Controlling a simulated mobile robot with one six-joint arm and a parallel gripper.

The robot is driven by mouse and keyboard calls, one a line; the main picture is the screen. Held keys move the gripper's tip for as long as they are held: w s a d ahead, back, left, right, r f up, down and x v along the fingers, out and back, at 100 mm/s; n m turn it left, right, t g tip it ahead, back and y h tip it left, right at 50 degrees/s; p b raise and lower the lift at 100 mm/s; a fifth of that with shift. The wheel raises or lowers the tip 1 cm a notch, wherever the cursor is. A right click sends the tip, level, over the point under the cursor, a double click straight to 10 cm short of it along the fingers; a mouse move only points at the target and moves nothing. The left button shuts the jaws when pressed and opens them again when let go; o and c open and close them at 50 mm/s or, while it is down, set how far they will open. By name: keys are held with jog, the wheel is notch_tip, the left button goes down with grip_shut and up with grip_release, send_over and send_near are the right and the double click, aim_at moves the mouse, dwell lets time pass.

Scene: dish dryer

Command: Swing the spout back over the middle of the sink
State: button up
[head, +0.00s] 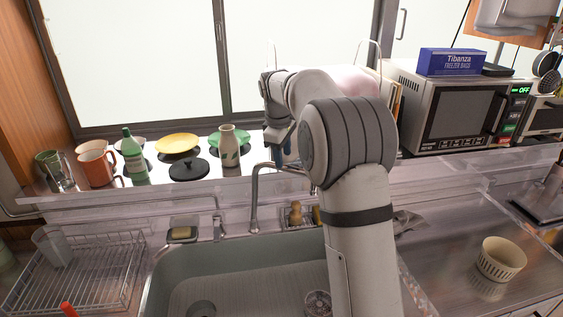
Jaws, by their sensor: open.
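The metal spout (254,205) rises from the back edge of the sink, bends at the top and runs to the right, where my arm hides its end. The grey sink (245,272) lies in front of it, its right part hidden behind my arm. My gripper (281,157) is open and points down at the bend of the spout, close to the pipe. I cannot tell whether it touches the spout.
A green bottle (133,157), a cream bottle (228,146) and a black lid (188,169) stand on the shelf behind the sink. A wire dish rack (95,275) is at left. A ribbed bowl (501,259) sits on the right counter. A microwave (458,116) stands at the back right.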

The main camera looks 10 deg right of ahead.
jog(key=shift+w+d+f, duration=0.15)
jog(key=shift+f, duration=0.8)
jog(key=shift+w+d+f, duration=0.1)
jog(key=shift+f, duration=0.8)
grip_shut()
